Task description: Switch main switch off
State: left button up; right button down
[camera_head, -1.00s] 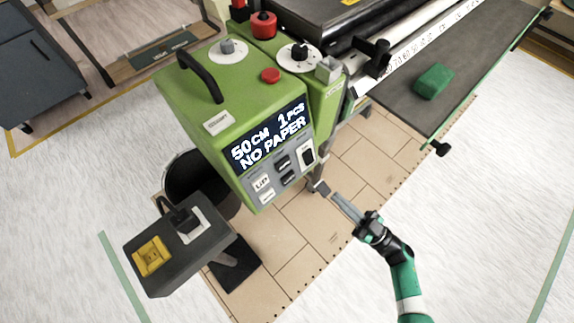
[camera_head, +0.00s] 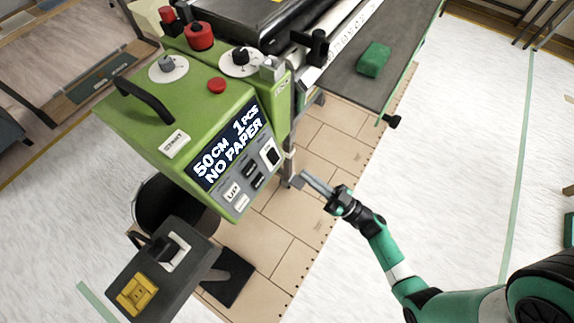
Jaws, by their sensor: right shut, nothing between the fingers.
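The green wallpaper paster (camera_head: 180,105) stands left of centre, its display (camera_head: 230,150) reading "50CM 1PCS NO PAPER". On the front panel, right of several small buttons, is a black rocker switch (camera_head: 270,156) in a white frame. It looks like the main switch, but its label is too small to read. My right gripper (camera_head: 299,181) is shut and empty. Its fingertips point left, just below and right of the rocker in the picture, apparently apart from it. My left gripper is not in view.
Dials and a red button (camera_head: 216,85) sit on top of the machine. A green block (camera_head: 373,60) lies on the dark table at right.

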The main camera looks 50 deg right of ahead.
aim_at(275, 157)
jog(key=w+b, duration=0.1)
jog(key=w, duration=0.1)
jog(key=w+b, duration=0.1)
jog(key=w, duration=0.1)
jog(key=w+b, duration=0.1)
jog(key=w, duration=0.1)
jog(key=shift+w+a+f, duration=0.1)
jog(key=shift+a+f, duration=0.05)
jog(key=shift+a, duration=0.2)
jog(key=shift+w, duration=0.55)
jog(key=shift+f, duration=0.1)
